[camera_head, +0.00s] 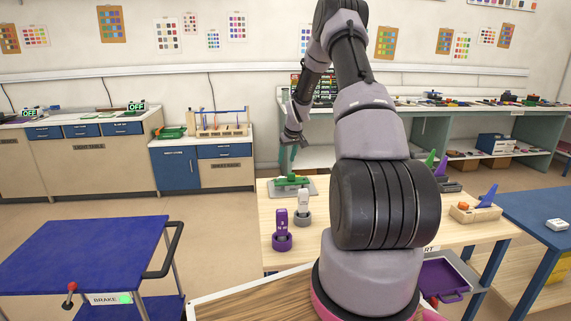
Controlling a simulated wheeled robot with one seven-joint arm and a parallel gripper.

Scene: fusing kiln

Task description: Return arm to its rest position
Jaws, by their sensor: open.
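My arm rises in the middle of the head view, bends at the top and hangs down on the left side. My gripper (288,153) points downward at its end, small in the picture. It is open, with nothing visible between its fingers. It hangs above a green piece on a grey base (302,192) on the wooden table (348,205), apart from it as far as I can tell. A purple upright piece (281,232) and a grey-and-white one (304,205) stand nearer on the same table. My arm hides the table's middle.
A blue cart (85,252) with a dark handle stands at the left. A wooden block with a blue and an orange part (476,212) sits on the table's right side. A purple tray (444,280) lies lower right. A blue table (540,210) is at the right edge. Benches line the wall.

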